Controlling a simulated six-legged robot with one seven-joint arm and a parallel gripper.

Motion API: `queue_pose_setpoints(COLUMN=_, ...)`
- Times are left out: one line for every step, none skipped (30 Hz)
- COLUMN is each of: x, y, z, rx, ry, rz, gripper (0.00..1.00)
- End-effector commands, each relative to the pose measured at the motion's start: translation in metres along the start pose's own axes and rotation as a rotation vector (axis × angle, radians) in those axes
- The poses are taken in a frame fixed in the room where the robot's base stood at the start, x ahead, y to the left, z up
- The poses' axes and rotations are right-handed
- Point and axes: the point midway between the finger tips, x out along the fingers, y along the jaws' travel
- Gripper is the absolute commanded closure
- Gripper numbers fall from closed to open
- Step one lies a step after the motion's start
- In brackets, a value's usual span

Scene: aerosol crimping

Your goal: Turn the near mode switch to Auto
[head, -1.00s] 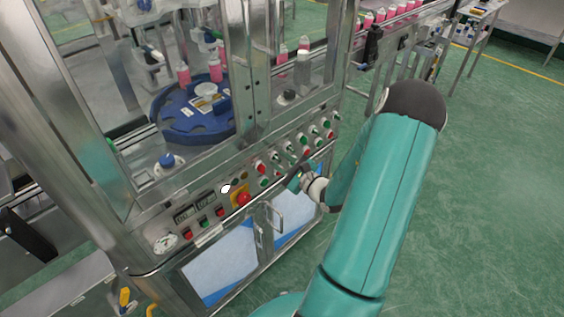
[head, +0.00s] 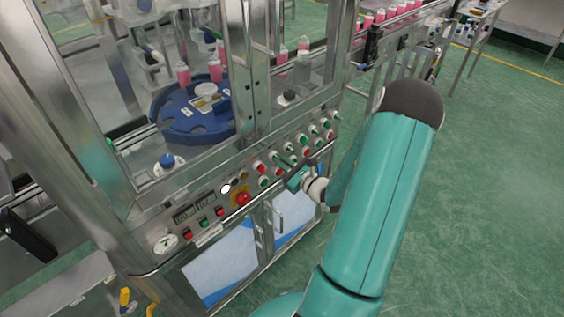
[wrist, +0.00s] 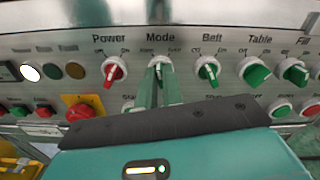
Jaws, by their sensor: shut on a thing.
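The mode switch (wrist: 160,61) sits under the "Mode" label on the machine's panel in the wrist view, between the red Power knob (wrist: 113,71) and the green Belt knob (wrist: 207,70). My gripper (wrist: 159,80) is shut on the mode switch, with its two green fingers on either side of the knob. The fingers cover most of the knob, so its pointing direction cannot be told. The small position words above it are too blurred to read surely. In the head view my gripper (head: 284,166) reaches the panel's sloped front from the right.
The green Table knob (wrist: 253,72) and another green knob lie right of Belt. A red emergency button (wrist: 80,111) on a yellow plate sits lower left. In the head view, cabinet doors with a handle (head: 279,214) are below the panel. Open floor lies right.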

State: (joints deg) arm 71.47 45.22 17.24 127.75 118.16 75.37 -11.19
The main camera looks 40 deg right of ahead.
Motion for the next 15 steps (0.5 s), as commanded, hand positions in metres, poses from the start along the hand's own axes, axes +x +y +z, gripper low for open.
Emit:
queue_pose_setpoints(x=0.0001, y=0.0001, z=-0.0001, rx=0.042, ry=0.000, rz=0.001, gripper=1.00)
queue_pose_setpoints(x=0.0000, y=-0.0001, z=-0.0001, rx=0.071, ry=0.000, rz=0.001, gripper=1.00)
queue_pose_setpoints(x=0.0000, y=-0.0003, z=-0.0001, rx=0.109, ry=0.000, rz=0.001, gripper=1.00)
queue_pose_setpoints(x=0.0000, y=-0.0004, z=-0.0002, rx=0.138, ry=0.000, rz=0.001, gripper=1.00)
queue_pose_setpoints(x=-0.0001, y=-0.0006, z=-0.0002, rx=0.167, ry=0.000, rz=0.001, gripper=1.00)
queue_pose_setpoints(x=-0.0001, y=-0.0008, z=-0.0003, rx=0.205, ry=0.000, rz=0.000, gripper=1.00)
queue_pose_setpoints(x=-0.0001, y=-0.0010, z=-0.0003, rx=0.234, ry=0.000, rz=0.000, gripper=1.00)
queue_pose_setpoints(x=-0.0001, y=-0.0011, z=-0.0003, rx=0.262, ry=0.000, rz=0.000, gripper=1.00)
queue_pose_setpoints(x=-0.0002, y=-0.0013, z=-0.0004, rx=0.300, ry=0.000, rz=0.000, gripper=1.00)
queue_pose_setpoints(x=-0.0002, y=-0.0014, z=-0.0004, rx=0.328, ry=0.000, rz=0.000, gripper=1.00)
queue_pose_setpoints(x=-0.0002, y=-0.0016, z=-0.0005, rx=0.356, ry=0.000, rz=0.000, gripper=1.00)
queue_pose_setpoints(x=-0.0002, y=-0.0017, z=-0.0006, rx=0.393, ry=0.000, rz=0.000, gripper=1.00)
queue_pose_setpoints(x=-0.0002, y=-0.0019, z=-0.0006, rx=0.419, ry=0.000, rz=0.000, gripper=1.00)
queue_pose_setpoints(x=-0.0002, y=-0.0020, z=-0.0007, rx=0.445, ry=0.001, rz=0.000, gripper=1.00)
queue_pose_setpoints(x=-0.0003, y=-0.0021, z=-0.0008, rx=0.478, ry=0.001, rz=0.000, gripper=1.00)
